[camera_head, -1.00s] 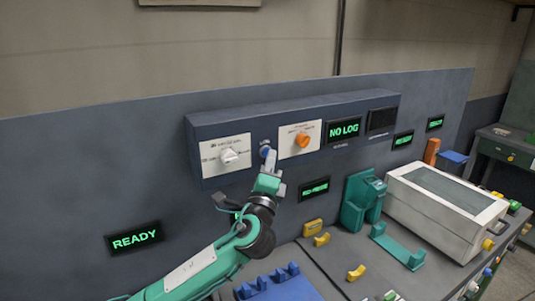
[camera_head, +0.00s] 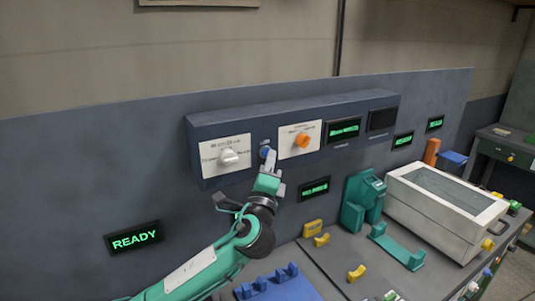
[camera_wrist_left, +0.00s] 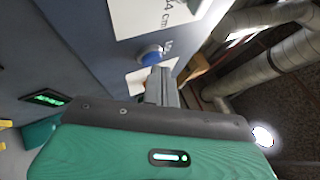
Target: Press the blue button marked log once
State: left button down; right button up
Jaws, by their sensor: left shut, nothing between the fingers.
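The blue button (camera_head: 264,151) is on the front of the dark blue panel box, between two white dial plates. It also shows in the left wrist view (camera_wrist_left: 151,57), round and blue with a pale collar. My left gripper (camera_head: 269,156) is shut and empty, its fingertips right at the button and partly covering it in the head view. In the left wrist view the closed fingers (camera_wrist_left: 160,84) end beside the button; I cannot tell whether they touch it. The button's marking is too small to read. My right gripper is not in view.
The plates carry a white knob (camera_head: 229,157) and an orange knob (camera_head: 302,140). A green-lettered display (camera_head: 343,130) is right of them, its text unreadable. A READY display (camera_head: 134,238) is lower left. A teal device (camera_head: 361,198) and white machine (camera_head: 446,207) stand at right.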

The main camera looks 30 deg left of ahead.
pick_arm(q)
jog(key=shift+s+d, duration=0.3)
jog(key=shift+d, duration=0.15)
jog(key=shift+d, duration=0.1)
jog(key=shift+s+d+p, duration=0.1)
jog(key=shift+s+d, duration=0.3)
jog(key=shift+d, duration=0.3)
jog(key=shift+s+d+p, duration=0.1)
jog(key=shift+s+d, duration=0.35)
jog(key=shift+d, duration=0.2)
jog(key=shift+s+d+p, duration=0.1)
jog(key=shift+s+d, duration=0.3)
jog(key=shift+d, duration=0.3)
